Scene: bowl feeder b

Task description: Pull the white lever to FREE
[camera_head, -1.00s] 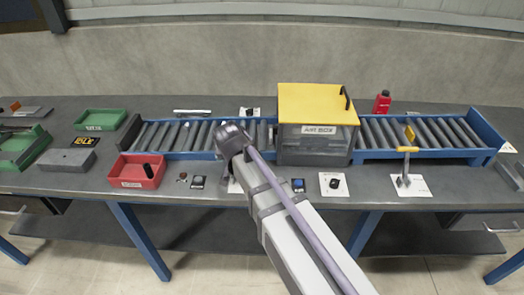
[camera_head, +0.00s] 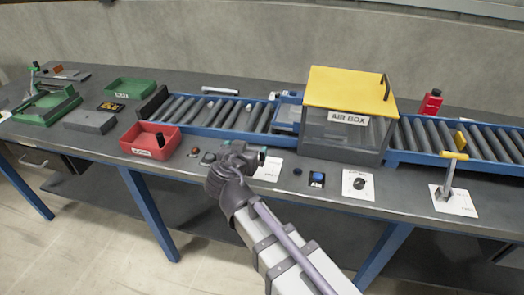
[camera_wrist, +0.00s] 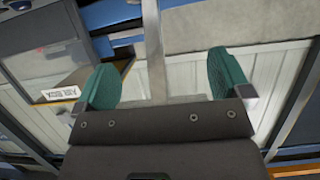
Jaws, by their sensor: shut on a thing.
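My gripper (camera_head: 250,155) is low over the bench's front strip, left of the air box, beside a white card (camera_head: 268,169). In the wrist view, its two green fingers (camera_wrist: 165,85) stand wide apart, with a pale grey crosspiece (camera_wrist: 170,100) between them. A pale upright bar (camera_wrist: 153,45) runs away from that crosspiece; it looks like the white lever's handle and stem. The gripper is shut on it. In the head view my wrist hides most of the lever. Its angle and any FREE marking cannot be read.
The air box (camera_head: 345,128) with its yellow lid stands right of my gripper. A roller conveyor (camera_head: 225,112) runs behind. Another lever with a yellow handle (camera_head: 453,156) stands at the right. A red bin (camera_head: 150,141), round buttons (camera_head: 208,157) and a dial card (camera_head: 358,184) lie along the front.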

